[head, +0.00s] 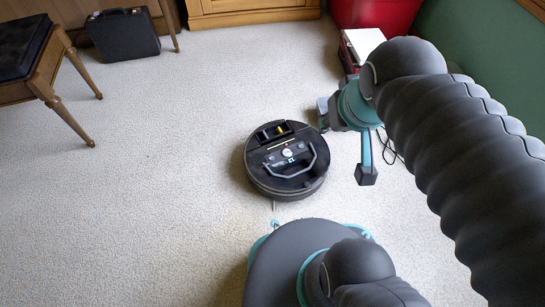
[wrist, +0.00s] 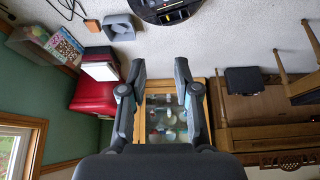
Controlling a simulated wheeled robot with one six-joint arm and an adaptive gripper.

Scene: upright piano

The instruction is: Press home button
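The home button is likely among the small controls (head: 288,153) on top of a round black robot vacuum (head: 262,178), but I cannot tell which one it is. The vacuum lies on the carpet in the middle of the head view. Its edge also shows at the top of the wrist view (wrist: 168,14). My gripper (head: 345,147) is just right of the vacuum in the head view, apart from the buttons. In the wrist view my gripper (wrist: 160,70) has its two fingers wide apart with nothing between them.
A red container (head: 377,14) and a white-topped box (head: 362,44) stand at the back right by a green wall (head: 490,45). Dark cables (head: 388,148) lie right of my gripper. A piano bench (head: 30,65) and black case (head: 123,35) are at left. Carpet left of the vacuum is clear.

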